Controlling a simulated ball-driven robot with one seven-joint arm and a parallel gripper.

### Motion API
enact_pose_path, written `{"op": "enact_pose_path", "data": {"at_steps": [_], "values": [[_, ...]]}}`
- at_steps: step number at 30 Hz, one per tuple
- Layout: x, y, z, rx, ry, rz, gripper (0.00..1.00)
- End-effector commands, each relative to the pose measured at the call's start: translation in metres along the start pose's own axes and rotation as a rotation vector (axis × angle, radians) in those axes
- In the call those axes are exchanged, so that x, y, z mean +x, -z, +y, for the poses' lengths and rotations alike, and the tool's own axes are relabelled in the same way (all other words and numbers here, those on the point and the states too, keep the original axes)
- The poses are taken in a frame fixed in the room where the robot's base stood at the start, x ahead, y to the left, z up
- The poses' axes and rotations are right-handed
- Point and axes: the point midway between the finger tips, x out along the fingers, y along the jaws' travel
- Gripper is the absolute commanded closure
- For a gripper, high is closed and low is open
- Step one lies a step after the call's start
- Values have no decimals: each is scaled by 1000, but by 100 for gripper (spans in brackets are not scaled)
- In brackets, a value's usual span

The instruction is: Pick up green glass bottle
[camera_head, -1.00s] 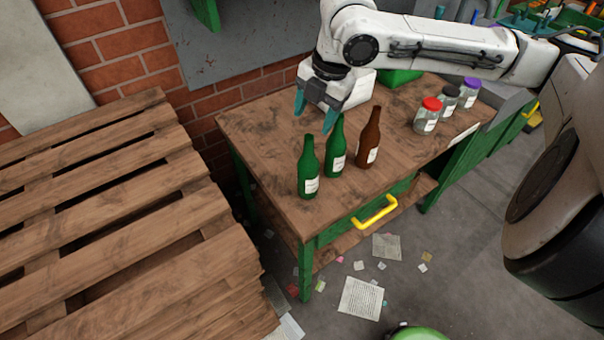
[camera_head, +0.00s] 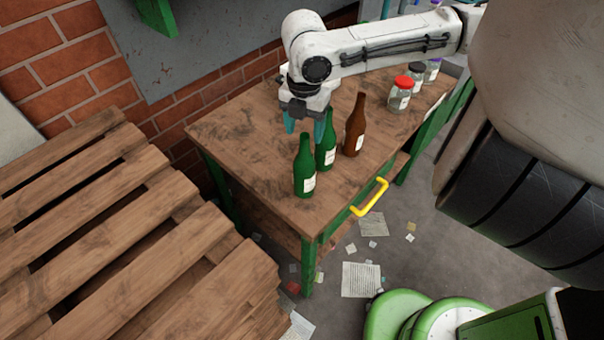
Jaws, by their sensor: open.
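Two green glass bottles with white labels stand upright on the wooden workbench (camera_head: 245,130). The nearer green bottle (camera_head: 304,175) is at the bench's front left, and the other green bottle (camera_head: 326,150) is just behind it to the right. My gripper (camera_head: 304,125) points down with its teal fingers apart and empty. It is just behind the two green bottles, with its fingertips near the height of their necks. The right finger appears close to the farther green bottle's neck; I cannot tell whether they touch.
A brown bottle (camera_head: 355,128) stands right of the green ones. Jars with red (camera_head: 400,95), black (camera_head: 416,76) and purple lids stand farther right. A yellow handle (camera_head: 370,198) juts from the bench front. Wooden pallets (camera_head: 130,240) are stacked left. The bench's left part is clear.

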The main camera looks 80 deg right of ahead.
Motion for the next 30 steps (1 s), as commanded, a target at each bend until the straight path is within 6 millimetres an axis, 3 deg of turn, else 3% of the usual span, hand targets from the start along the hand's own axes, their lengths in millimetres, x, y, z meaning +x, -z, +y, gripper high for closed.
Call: {"op": "enact_pose_path", "data": {"at_steps": [5, 15, 23, 30], "values": [[10, 0, 0, 0, 0, 2, 38], [54, -1, 1, 0, -1, 1, 38], [58, -1, 1, 0, -2, 0, 38], [57, -1, 1, 0, -2, 0, 58]]}}
